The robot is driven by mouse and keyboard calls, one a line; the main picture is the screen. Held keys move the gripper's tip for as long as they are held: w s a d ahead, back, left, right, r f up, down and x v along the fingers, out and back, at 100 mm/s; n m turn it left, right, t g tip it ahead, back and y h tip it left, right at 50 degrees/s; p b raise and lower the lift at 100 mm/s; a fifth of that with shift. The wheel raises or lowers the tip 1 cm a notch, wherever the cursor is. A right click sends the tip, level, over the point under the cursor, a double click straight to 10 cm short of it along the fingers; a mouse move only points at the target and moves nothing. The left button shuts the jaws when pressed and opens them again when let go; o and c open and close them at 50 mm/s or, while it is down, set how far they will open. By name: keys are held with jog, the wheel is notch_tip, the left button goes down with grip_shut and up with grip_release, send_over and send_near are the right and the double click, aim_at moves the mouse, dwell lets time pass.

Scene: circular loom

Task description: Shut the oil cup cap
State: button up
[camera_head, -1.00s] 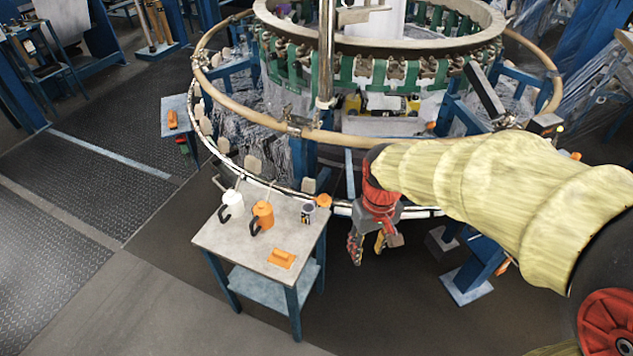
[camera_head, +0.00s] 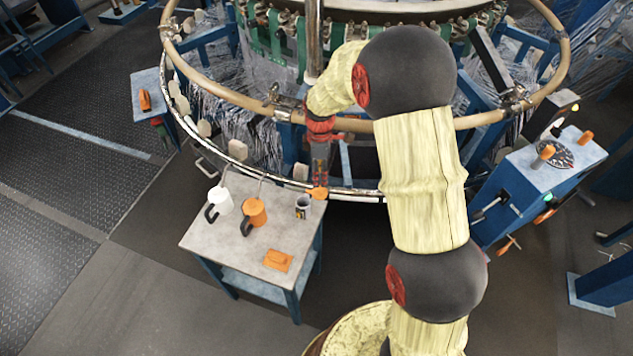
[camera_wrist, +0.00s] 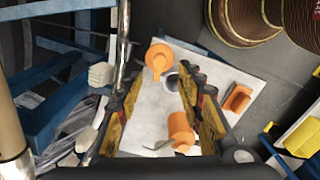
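The oil cup (camera_head: 303,208) is a small pale cup with a dark mouth, standing near the far right corner of the small work table. Its orange cap (camera_head: 317,193) stands open, off the mouth toward the table's far edge. In the wrist view the cap (camera_wrist: 158,61) is a round orange piece with a tab, and the cup (camera_wrist: 172,84) is partly hidden behind the right finger. My gripper (camera_head: 320,181) points down just above and behind the cap. In the wrist view its two fingers (camera_wrist: 160,85) are spread with nothing between them; the cap appears beyond their tips.
The work table (camera_head: 213,238) also bears a white can (camera_head: 220,202), an orange can (camera_head: 254,213) and an orange block (camera_head: 278,260). The loom's ring rail (camera_head: 240,152) runs close behind the table. A blue control stand (camera_head: 540,185) is at right. Floor left of the table is clear.

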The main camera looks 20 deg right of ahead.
aim_at(319, 188)
jog(key=shift+f+n, duration=0.25)
jog(key=shift+n, duration=0.05)
jog(key=shift+f+b, duration=1.1)
jog(key=shift+f, duration=2.5)
jog(key=shift+c, duration=0.8)
jog(key=c, duration=0.7)
grip_shut()
